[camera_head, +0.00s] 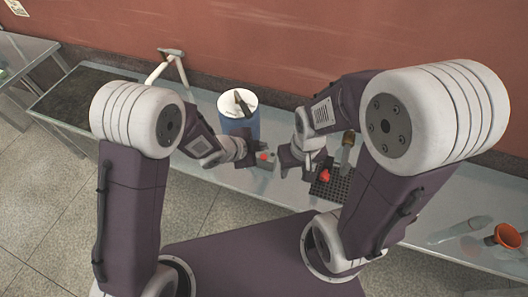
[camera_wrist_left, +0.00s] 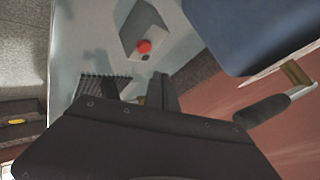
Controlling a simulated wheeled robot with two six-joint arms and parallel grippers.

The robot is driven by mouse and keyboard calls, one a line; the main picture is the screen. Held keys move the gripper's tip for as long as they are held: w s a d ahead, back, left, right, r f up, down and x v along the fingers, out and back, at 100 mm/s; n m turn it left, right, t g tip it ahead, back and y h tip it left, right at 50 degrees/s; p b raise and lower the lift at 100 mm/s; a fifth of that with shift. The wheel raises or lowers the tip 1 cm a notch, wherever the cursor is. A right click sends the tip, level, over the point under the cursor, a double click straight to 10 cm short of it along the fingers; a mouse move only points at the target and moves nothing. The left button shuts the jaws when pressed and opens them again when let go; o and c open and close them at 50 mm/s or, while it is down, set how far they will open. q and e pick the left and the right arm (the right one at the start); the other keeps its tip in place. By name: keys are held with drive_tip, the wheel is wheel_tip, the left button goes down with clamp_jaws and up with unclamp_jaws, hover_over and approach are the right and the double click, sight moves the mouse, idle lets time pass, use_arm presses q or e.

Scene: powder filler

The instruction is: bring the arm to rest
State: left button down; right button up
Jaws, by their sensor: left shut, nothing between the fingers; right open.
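A blue container (camera_head: 240,128) holds white powder, with a dark-handled tool in it. An orange funnel (camera_head: 508,236) is far right. A white stand (camera_head: 172,60) is behind.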

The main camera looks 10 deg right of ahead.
use_arm(q)
wheel_tip(320, 180, up, 3)
drive_tip(key=shift+f+p, duration=0.15)
drive_tip(key=shift+p, duration=0.65)
drive_tip(key=a+r+n+y+p, duration=0.3)
drive_tip(key=a+r+n, duration=0.25)
drive_tip(key=a, duration=0.55)
drive_tip(key=a+r+n+y+p, duration=0.4)
drive_tip(key=a+n, duration=0.3)
drive_tip(key=a, duration=0.4)
drive_tip(key=s+a+r+n+g+p, duration=0.1)
drive_tip(key=s+a+n, duration=0.2)
drive_tip(key=s, duration=0.3)
drive_tip(key=s+a+r+n+g+p, duration=0.1)
drive_tip(key=s+a+r+n+g, duration=0.1)
drive_tip(key=s+a+n, duration=0.2)
drive_tip(key=s+n, duration=0.1)
drive_tip(key=s, duration=0.1)
drive_tip(key=shift+s+r+g+y, duration=0.25)
drive_tip(key=shift+s+g+y, duration=0.05)
drive_tip(key=shift+s, duration=0.05)
